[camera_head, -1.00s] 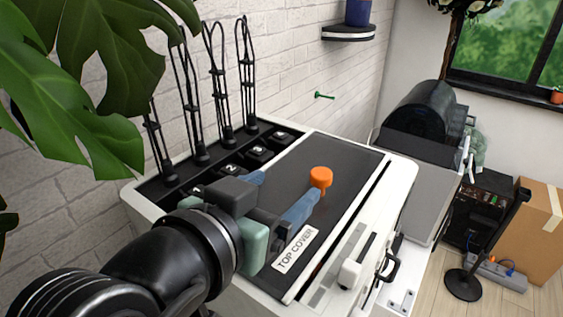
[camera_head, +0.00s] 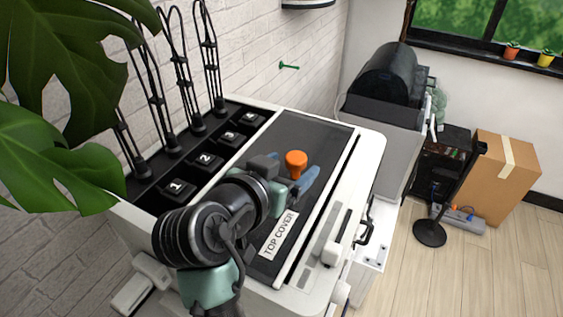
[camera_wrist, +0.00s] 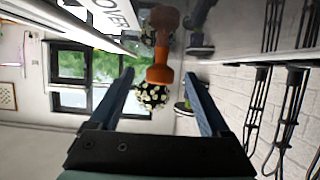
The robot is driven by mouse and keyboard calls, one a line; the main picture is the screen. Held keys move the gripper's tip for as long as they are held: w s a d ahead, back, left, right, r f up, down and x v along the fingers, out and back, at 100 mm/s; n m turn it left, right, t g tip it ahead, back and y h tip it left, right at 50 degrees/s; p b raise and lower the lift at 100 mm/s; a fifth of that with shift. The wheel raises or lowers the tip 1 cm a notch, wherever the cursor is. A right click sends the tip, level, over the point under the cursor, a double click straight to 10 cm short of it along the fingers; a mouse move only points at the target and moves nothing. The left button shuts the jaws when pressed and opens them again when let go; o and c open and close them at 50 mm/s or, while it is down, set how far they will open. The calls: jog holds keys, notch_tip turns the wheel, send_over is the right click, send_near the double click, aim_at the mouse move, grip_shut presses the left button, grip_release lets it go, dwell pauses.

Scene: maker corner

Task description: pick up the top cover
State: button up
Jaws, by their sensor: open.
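The top cover (camera_head: 325,135) is a dark glossy panel lying flat in the white machine's top. It bears a white "TOP COVER" label (camera_head: 279,235) and an orange knob (camera_head: 296,160). In the wrist view the knob (camera_wrist: 159,75) appears between my two blue fingertips, with room on both sides; a second orange shape above it looks like its reflection in the cover. My gripper (camera_head: 298,174) is open and empty, low over the cover at the knob. It also shows in the wrist view (camera_wrist: 159,76). Whether a finger touches the knob I cannot tell.
Numbered black slots, including slot 1 (camera_head: 177,187), and upright black cable loops (camera_head: 180,75) line the machine's left side by the brick wall. Large plant leaves (camera_head: 60,150) hang at the left. A cardboard box (camera_head: 505,165) and a black stand (camera_head: 430,233) are on the floor at right.

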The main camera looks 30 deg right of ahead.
jog(key=shift+x, duration=0.8)
grip_shut()
jog(key=shift+r, duration=0.15)
